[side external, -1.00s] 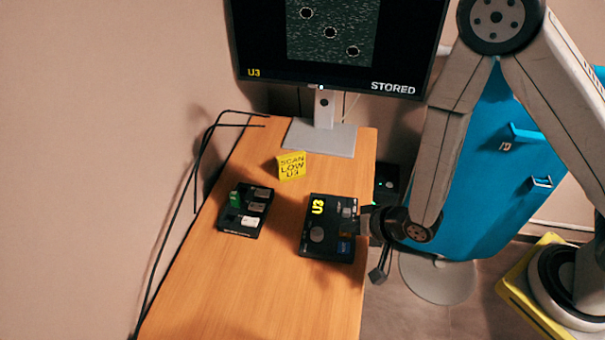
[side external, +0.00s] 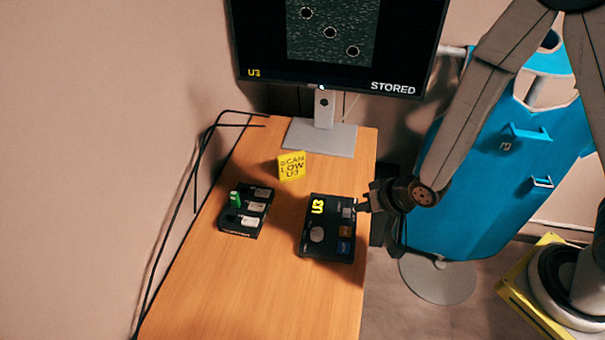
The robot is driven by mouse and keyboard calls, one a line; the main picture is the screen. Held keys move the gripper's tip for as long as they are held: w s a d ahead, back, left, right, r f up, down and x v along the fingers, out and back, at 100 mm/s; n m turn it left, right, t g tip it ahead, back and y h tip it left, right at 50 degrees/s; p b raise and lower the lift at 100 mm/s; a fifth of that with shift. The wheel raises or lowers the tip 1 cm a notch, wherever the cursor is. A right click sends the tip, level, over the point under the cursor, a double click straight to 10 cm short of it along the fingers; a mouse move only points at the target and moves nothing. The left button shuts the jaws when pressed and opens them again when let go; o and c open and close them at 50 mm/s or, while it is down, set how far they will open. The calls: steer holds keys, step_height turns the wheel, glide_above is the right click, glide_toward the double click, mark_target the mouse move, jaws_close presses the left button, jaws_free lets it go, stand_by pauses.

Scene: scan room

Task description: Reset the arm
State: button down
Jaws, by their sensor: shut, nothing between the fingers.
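My gripper (side external: 364,206) is shut and empty. It is at the right edge of the black control box (side external: 312,240), level with its upper part. I cannot tell whether it touches the box. The box lies on the wooden table and shows a yellow U3, a round grey knob and several small buttons, one of them orange and one blue. My arm reaches in from the upper right.
A black tray (side external: 236,230) with a green piece and several pale pieces lies left of the box. A yellow card (side external: 291,166) reading SCAN LOW U3 stands behind. The monitor (side external: 410,50) shows STORED. The table's (side external: 270,290) front is clear. A blue cabinet (side external: 480,190) stands right.

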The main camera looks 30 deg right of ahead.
steer(key=s+d+r+n+g+h, duration=0.2)
steer(key=s+d+r, duration=0.4)
steer(key=d+r, duration=0.4)
steer(key=n+g, duration=0.1)
steer(key=g, duration=0.1)
steer(key=shift+s+r+n+g, duration=0.3)
steer(key=shift+s+r, duration=0.05)
